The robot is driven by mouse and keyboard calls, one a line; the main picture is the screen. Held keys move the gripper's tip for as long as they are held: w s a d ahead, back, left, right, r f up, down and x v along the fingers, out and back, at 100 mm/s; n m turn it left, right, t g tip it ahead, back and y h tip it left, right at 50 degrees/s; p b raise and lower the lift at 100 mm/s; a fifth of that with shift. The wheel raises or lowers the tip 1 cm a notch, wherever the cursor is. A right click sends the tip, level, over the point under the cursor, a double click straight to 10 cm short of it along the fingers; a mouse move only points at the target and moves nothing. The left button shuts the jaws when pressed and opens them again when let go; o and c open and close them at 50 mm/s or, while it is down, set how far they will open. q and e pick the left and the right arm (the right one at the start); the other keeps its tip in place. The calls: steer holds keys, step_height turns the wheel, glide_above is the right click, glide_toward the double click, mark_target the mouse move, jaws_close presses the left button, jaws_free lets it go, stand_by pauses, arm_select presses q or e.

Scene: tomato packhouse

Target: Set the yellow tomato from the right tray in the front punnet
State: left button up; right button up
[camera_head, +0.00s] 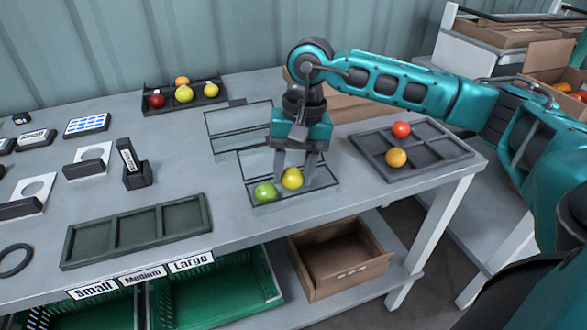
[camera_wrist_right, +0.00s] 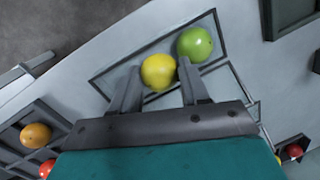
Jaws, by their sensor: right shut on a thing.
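My right gripper (camera_head: 296,170) is shut on a yellow tomato (camera_head: 292,178), inside the outline of the clear front punnet (camera_head: 328,182). In the right wrist view the yellow tomato (camera_wrist_right: 158,72) sits between the two fingertips (camera_wrist_right: 160,82). A green tomato (camera_head: 265,192) lies in the same punnet, just left of the yellow one; it also shows in the right wrist view (camera_wrist_right: 195,43). I cannot tell whether the yellow tomato touches the punnet floor. The right tray (camera_head: 440,166) is dark and holds a red tomato (camera_head: 401,129) and an orange tomato (camera_head: 396,157). My left gripper is out of view.
An empty clear punnet (camera_head: 222,123) stands behind the front one. A dark tray (camera_head: 150,108) at the back left holds several tomatoes. An empty three-part tray (camera_head: 140,230) lies at the front left. A cardboard box (camera_head: 335,262) and green crates (camera_head: 215,290) are below.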

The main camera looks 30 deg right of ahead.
steer(key=o, duration=0.8)
steer(key=shift+c, duration=1.3)
steer(key=shift+r, duration=0.1)
steer(key=shift+r+p, duration=1.95)
steer(key=shift+r, duration=1.05)
